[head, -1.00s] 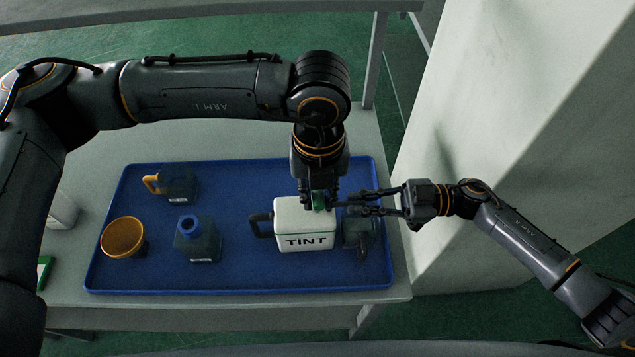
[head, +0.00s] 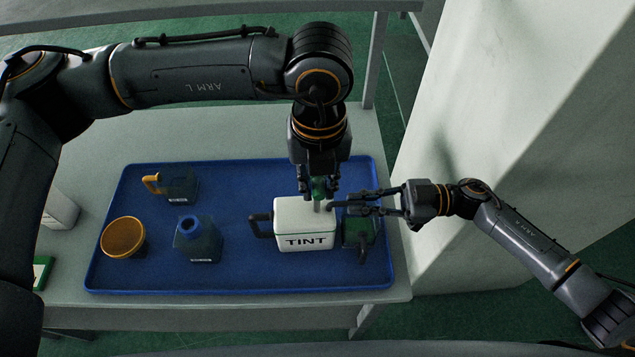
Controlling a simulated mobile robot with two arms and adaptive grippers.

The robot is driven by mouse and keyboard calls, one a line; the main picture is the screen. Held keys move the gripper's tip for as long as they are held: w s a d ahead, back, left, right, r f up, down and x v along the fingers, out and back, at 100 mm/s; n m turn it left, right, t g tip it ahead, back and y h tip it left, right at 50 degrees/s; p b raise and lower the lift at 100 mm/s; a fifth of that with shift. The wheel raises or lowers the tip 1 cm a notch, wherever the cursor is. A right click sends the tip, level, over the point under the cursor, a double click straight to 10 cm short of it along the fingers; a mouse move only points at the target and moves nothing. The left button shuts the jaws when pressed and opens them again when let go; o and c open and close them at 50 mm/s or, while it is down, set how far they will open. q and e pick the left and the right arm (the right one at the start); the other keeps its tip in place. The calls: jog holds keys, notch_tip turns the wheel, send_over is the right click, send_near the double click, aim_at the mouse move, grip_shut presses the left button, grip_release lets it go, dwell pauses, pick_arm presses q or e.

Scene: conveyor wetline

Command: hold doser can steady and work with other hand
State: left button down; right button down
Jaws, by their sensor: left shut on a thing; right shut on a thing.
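The white doser can marked TINT (head: 305,238) stands upright on the right part of the blue tray, its dark handle to the left. A green knob (head: 319,186) sits above its top on a short grey stem. My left gripper (head: 319,190) comes down from above and is shut on the green knob. My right gripper (head: 345,204) reaches in from the right, its fingertips at the can's upper right edge. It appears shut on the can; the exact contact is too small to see.
A dark green container (head: 358,232) stands close right of the can, under my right fingers. The blue tray (head: 250,275) also holds a blue-necked bottle (head: 200,243), an orange-topped round container (head: 123,238) and a dark jug with a yellow handle (head: 178,187). A pale pillar (head: 490,130) stands at right.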

pick_arm(q)
jog(key=shift+f, duration=2.1)
jog(key=c, duration=1.2)
grip_release()
jog(key=shift+r, duration=3.5)
jog(key=shift+r, duration=3.5)
pick_arm(e)
jog(key=c, duration=1.3)
grip_release()
